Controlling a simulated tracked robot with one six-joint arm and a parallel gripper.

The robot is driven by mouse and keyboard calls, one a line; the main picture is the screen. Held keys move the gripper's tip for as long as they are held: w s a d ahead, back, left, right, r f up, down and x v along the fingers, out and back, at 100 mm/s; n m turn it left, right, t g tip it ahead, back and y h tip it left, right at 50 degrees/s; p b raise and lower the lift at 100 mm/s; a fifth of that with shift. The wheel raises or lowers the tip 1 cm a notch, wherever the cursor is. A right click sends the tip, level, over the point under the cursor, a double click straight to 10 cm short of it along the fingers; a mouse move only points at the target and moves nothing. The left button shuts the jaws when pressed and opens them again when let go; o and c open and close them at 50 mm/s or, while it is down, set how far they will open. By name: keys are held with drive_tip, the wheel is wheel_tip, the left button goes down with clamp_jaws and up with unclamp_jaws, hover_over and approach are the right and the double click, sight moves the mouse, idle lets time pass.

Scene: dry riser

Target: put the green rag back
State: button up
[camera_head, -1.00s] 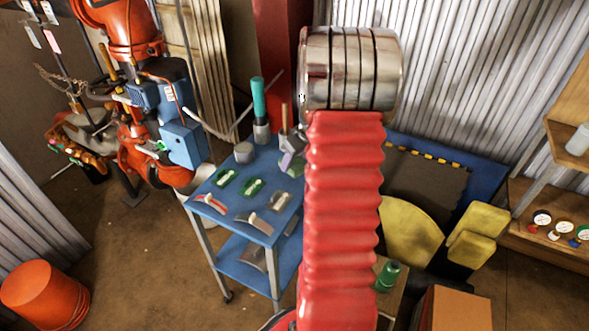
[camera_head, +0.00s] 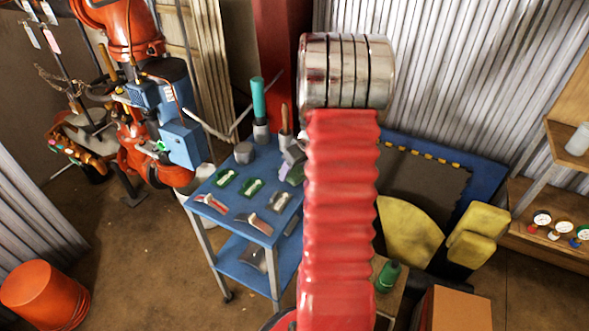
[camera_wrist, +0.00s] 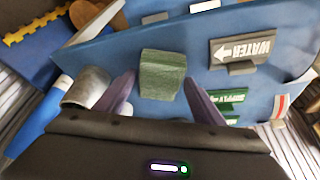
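The green rag (camera_wrist: 162,74) is a small folded block between the purple fingertips of my gripper (camera_wrist: 160,80) in the wrist view.
A teal-handled tool (camera_head: 258,97), a wooden-handled tool (camera_head: 284,118) and a grey round piece (camera_head: 244,152) stand near my gripper. Several label plates, including a green one (camera_head: 251,187), lie on the trolley. An orange bucket (camera_head: 45,295) stands on the floor at left.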

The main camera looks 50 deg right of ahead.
drive_tip(key=shift+o, duration=0.6)
drive_tip(key=shift+r, duration=0.15)
drive_tip(key=shift+s+r, duration=0.1)
drive_tip(key=shift+r, duration=0.2)
drive_tip(key=v, duration=1.1)
drive_tip(key=shift+a+r, duration=0.1)
drive_tip(key=shift+a, duration=0.05)
